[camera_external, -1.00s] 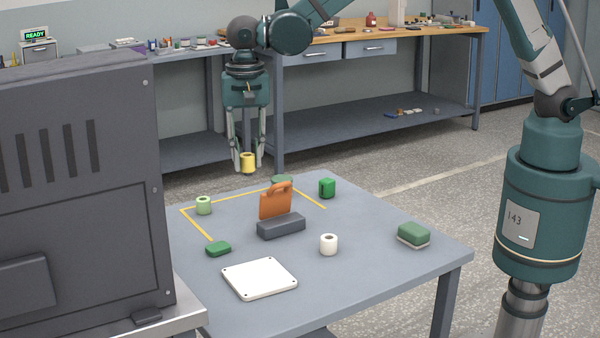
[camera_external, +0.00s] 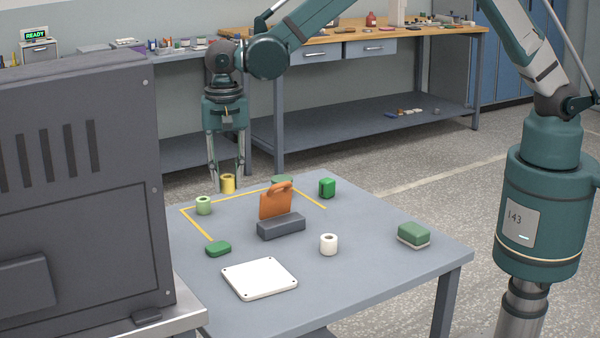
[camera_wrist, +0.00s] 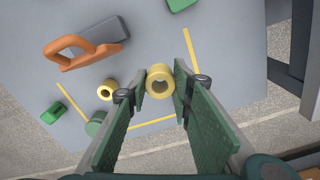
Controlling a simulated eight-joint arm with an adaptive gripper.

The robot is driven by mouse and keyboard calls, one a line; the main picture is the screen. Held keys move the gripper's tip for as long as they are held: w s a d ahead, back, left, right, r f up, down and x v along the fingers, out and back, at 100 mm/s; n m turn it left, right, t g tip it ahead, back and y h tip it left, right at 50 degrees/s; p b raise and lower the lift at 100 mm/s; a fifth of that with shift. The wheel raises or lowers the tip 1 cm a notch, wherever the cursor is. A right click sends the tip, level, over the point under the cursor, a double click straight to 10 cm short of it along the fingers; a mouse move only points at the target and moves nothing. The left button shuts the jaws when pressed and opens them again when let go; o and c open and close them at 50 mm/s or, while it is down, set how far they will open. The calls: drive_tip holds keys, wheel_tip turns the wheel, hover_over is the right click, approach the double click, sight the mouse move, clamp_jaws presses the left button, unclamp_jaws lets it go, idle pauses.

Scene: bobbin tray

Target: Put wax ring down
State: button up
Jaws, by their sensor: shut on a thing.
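The wax ring (camera_external: 228,183), a short yellow ring with a hole through it, is between the fingertips of my gripper (camera_external: 227,187). A yellow tape outline (camera_external: 240,198) marks an area at the back of the table.
A pale green ring (camera_external: 203,205) stands near the tape corner. A green disc (camera_external: 282,180) and an orange-handled block (camera_external: 281,226) stand to the right. Another yellow ring (camera_wrist: 107,90) shows only in the wrist view. A white plate (camera_external: 259,279) and white ring (camera_external: 328,244) are nearer the front.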

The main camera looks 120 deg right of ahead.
drive_tip(key=b, duration=0.1)
hover_over(230, 228)
drive_tip(key=shift+s+d+f, duration=0.1)
drive_tip(key=shift+f, duration=3)
drive_tip(key=shift+f+b, duration=0.35)
drive_tip(key=shift+f, duration=1.5)
drive_tip(key=shift+f, duration=0.25)
drive_tip(key=o, duration=0.8)
drive_tip(key=shift+r, duration=0.1)
drive_tip(key=shift+r, duration=0.15)
wheel_tip(230, 228, up, 12)
drive_tip(key=shift+p, duration=0.9)
